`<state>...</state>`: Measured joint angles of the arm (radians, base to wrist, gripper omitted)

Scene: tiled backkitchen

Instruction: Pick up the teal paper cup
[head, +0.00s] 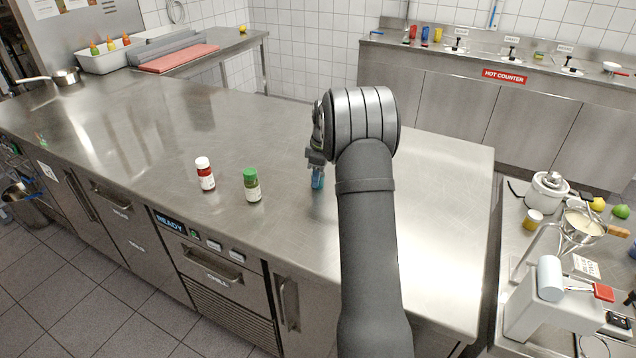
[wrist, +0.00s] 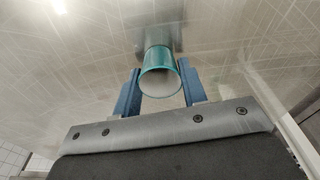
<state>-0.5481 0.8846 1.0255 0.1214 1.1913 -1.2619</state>
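The teal paper cup (wrist: 158,61) shows in the wrist view with its pale open mouth facing the camera. It lies between the two blue fingers of my gripper (wrist: 160,80), one close on each side. I cannot tell whether both fingers press on it. In the head view my gripper (head: 317,180) is low over the steel counter (head: 260,130), right of the middle. A small blue piece shows below the wrist there. My arm and gripper mostly hide the cup in that view.
A red jar with a white lid (head: 205,174) and a green-lidded jar (head: 251,186) stand left of my gripper. A pan (head: 66,77) sits at the far left, beyond which is a white bottle tray (head: 105,57). The counter's right part is clear.

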